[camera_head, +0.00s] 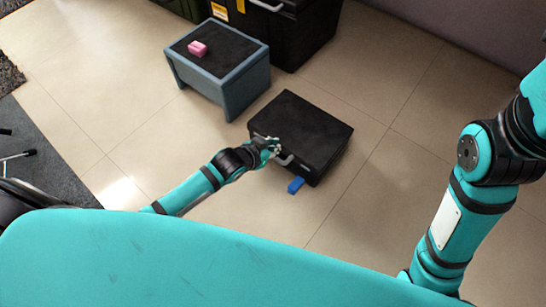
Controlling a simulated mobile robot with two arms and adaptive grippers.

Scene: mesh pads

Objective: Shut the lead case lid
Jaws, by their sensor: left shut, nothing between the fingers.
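The lead case (312,125) is a black box with a light handle on its front side, on the tiled floor right of the picture's middle. Its lid looks flat and down, but I cannot tell whether a gap is left. My left gripper (275,146) is shut and empty at the front left edge of the case, near the handle. I cannot tell whether it touches the case. My right arm shows at the right, but its gripper is out of view.
A large black chest (300,30) stands at the back. A blue object (295,185) lies in front of the case. Floor right of the case is clear.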

